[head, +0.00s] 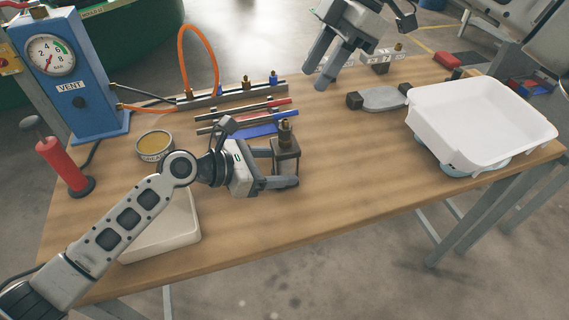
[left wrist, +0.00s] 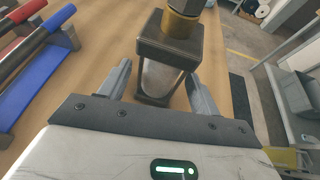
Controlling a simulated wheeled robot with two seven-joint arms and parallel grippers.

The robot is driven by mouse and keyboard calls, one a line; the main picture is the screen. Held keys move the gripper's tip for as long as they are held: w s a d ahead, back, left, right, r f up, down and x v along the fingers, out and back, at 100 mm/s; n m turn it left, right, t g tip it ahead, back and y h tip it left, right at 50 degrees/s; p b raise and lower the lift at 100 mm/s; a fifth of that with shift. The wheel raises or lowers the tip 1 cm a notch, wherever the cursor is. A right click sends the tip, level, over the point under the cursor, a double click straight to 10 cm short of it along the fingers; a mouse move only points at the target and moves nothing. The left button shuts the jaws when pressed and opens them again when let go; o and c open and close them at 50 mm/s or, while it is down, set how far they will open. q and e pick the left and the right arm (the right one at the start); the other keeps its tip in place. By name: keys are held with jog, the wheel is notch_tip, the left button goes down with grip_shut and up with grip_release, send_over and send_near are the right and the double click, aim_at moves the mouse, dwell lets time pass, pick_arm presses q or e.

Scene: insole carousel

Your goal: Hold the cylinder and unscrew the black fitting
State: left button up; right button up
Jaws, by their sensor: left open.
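A dark grey stand (head: 287,151) holds an upright brass-coloured piece (head: 285,128) on its square top. In the left wrist view the stand's block (left wrist: 168,48) and the brass piece (left wrist: 182,22) are large, with a dark part at the picture's top edge. My left gripper (head: 284,184) is open; in the left wrist view its fingers (left wrist: 157,88) are on either side of the stand's lower part, with visible gaps. Several dark rods with red ends (head: 283,102) or blue ends (head: 262,130) lie behind it. My right gripper (head: 316,74) is open and empty above the table's back. I cannot tell which part is the black fitting.
A blue gauge box (head: 78,95), a red hand pump (head: 62,165) and a round tin (head: 154,146) stand at left. A white tray (head: 160,240) is under my left arm. A white bin (head: 482,118) is at right. The table's centre front is clear.

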pick_arm(q)
jog(key=shift+x, duration=1.05)
jog(key=c, duration=1.3)
pick_arm(e)
jog(key=shift+o, duration=0.6)
jog(key=n+t+h, duration=0.1)
jog(key=n+h, duration=0.3)
jog(key=n, duration=0.5)
send_over(285, 120)
jog(key=shift+w+d+f, duration=0.1)
jog(key=shift+d+f, duration=0.1)
jog(key=shift+f, duration=0.3)
jog(key=shift+d+f, duration=0.2)
jog(key=shift+f, duration=0.25)
jog(key=shift+a+f+n+t+h, duration=0.15)
jog(key=shift+a+n+t+h, duration=0.25)
jog(key=shift+n+h, duration=0.45)
jog(key=shift+f+n, duration=0.25)
jog(key=shift+n, duration=0.1)
jog(key=shift+f, duration=3.75)
